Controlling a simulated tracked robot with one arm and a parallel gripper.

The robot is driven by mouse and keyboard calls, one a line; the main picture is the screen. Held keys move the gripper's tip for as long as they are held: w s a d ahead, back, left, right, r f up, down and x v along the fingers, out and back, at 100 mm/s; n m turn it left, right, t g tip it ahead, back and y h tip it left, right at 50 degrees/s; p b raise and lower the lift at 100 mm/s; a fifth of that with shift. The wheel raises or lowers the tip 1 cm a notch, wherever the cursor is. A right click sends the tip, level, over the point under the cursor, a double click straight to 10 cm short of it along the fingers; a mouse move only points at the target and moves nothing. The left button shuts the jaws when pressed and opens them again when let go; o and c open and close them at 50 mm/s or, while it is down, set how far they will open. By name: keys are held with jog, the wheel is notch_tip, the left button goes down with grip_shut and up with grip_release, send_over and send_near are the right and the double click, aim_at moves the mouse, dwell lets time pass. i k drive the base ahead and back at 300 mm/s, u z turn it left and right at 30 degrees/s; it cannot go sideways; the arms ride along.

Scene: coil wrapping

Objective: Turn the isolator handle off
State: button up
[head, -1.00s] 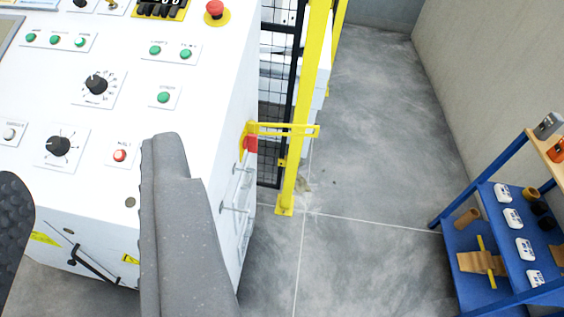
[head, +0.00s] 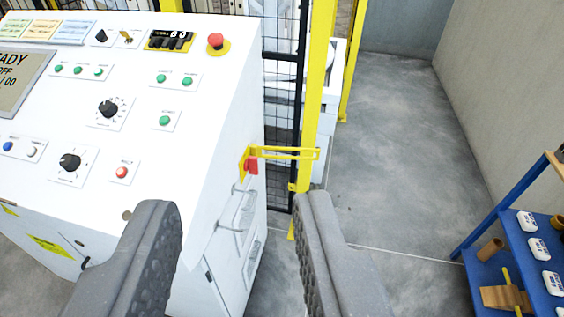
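The isolator handle (head: 251,166) is a small red lever on a yellow plate, on the right side face of the white control cabinet (head: 215,90). A yellow bar-like loop (head: 285,153) sticks out to the right from the same spot. My gripper (head: 230,215) is open, with two grey ridged fingers at the bottom of the view, wide apart. The handle lies between and beyond the fingertips, and nothing is held. The handle's exact angle is too small to tell.
A yellow post (head: 318,90) and black mesh fence (head: 281,110) stand right behind the handle. The cabinet top carries knobs, buttons and a red emergency stop (head: 216,41). A blue shelf (head: 485,263) stands at the right. Grey floor between is clear.

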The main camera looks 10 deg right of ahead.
aim_at(251, 164)
jog(key=z, duration=0.05)
jog(key=i, duration=1)
jog(key=u, duration=0.05)
